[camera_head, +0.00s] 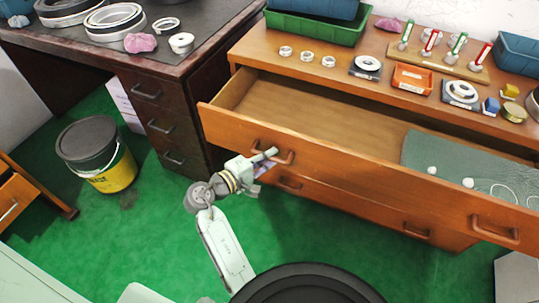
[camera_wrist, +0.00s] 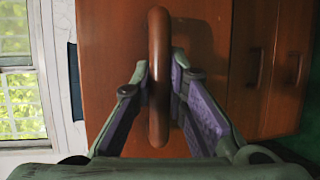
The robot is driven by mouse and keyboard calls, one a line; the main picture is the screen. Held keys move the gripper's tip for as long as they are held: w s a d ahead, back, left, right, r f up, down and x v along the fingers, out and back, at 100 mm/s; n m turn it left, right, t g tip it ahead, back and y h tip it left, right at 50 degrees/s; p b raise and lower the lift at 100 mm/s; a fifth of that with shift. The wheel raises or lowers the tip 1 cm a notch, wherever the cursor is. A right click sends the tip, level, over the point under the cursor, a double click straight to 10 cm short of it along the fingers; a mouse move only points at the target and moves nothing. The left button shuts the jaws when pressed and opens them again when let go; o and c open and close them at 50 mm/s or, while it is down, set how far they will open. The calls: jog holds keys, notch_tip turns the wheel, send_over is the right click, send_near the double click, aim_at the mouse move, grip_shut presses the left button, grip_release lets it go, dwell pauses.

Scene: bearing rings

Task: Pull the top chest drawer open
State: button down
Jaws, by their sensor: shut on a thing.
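The top chest drawer (camera_head: 330,115) stands pulled well out of the wooden chest, and its inside shows. It is mostly bare, with a grey-green mesh cloth (camera_head: 450,160) at its right end. My gripper (camera_head: 268,157) is at the left handle of the drawer front. In the wrist view my gripper (camera_wrist: 160,88) has its two fingers on either side of the wooden handle bar (camera_wrist: 158,45), shut on it. The right handle (camera_head: 495,232) of the same drawer is free. The lower drawers (camera_head: 350,210) are shut.
The chest top (camera_head: 320,80) holds rings, a green crate (camera_head: 318,27), an orange tray (camera_head: 412,78) and a rack of coloured tubes. A dark desk (camera_head: 150,65) stands to the left, with a black and yellow bucket (camera_head: 97,155) before it. Green floor (camera_head: 300,240) is clear in front.

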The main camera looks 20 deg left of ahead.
jog(key=c, duration=1.6)
grip_release()
jog(key=shift+o, duration=0.2)
jog(key=v, duration=1.2)
jog(key=shift+r, duration=0.1)
